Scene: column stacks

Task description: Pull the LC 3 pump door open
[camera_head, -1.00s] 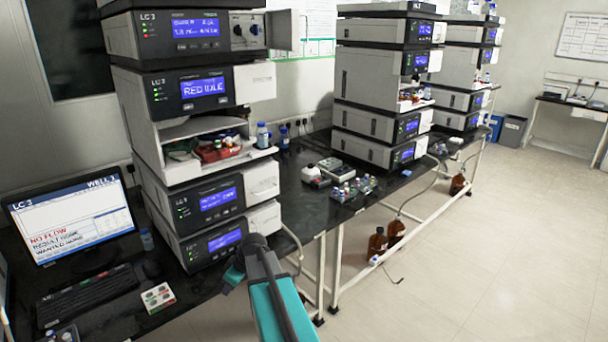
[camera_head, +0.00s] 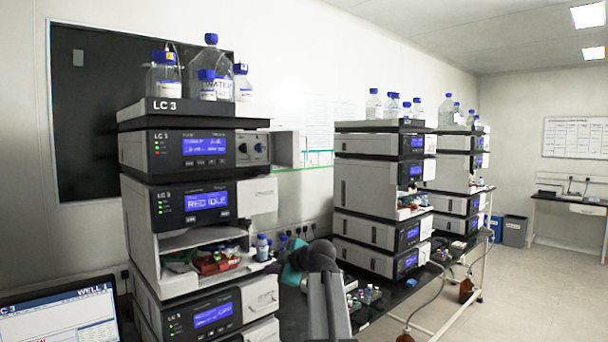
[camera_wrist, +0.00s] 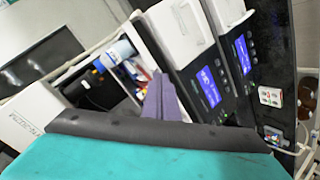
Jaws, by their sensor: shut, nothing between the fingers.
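The LC 3 pump (camera_head: 178,150) is the upper module of the nearest stack, under the bottle tray, with a blue display. Its two round knobs (camera_head: 252,148) show uncovered at the right of its front. The pump door (camera_head: 286,149), a light grey panel, stands swung out to the right of the knobs. My gripper is low in front of the stack; the arm hides its fingers in the head view. In the wrist view my gripper's purple-grey fingers (camera_wrist: 162,98) are together and empty, pointing at modules and an open shelf, apart from the pump door.
Solvent bottles (camera_head: 212,80) stand on the LC 3 top tray (camera_head: 160,112). An open compartment with vials (camera_head: 215,262) lies below the second module. A monitor (camera_head: 60,315) is at lower left. More stacks (camera_head: 375,185) stand to the right.

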